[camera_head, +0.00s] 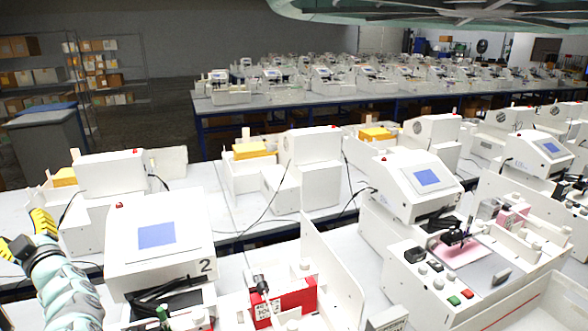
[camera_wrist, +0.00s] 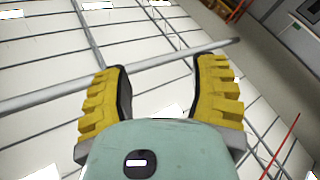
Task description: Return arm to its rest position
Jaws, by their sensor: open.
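My gripper (camera_wrist: 160,95) has yellow ribbed fingers spread apart, with nothing between them in the wrist view. Behind the fingers, that view shows a ceiling with panels and a long pipe. In the head view my pale teal arm is at the lower left edge.
A second plotter (camera_head: 425,185) with a blue screen and a pink sheet (camera_head: 462,250) stands at the right. A red box (camera_head: 290,300) sits between the machines. More machines fill the tables behind.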

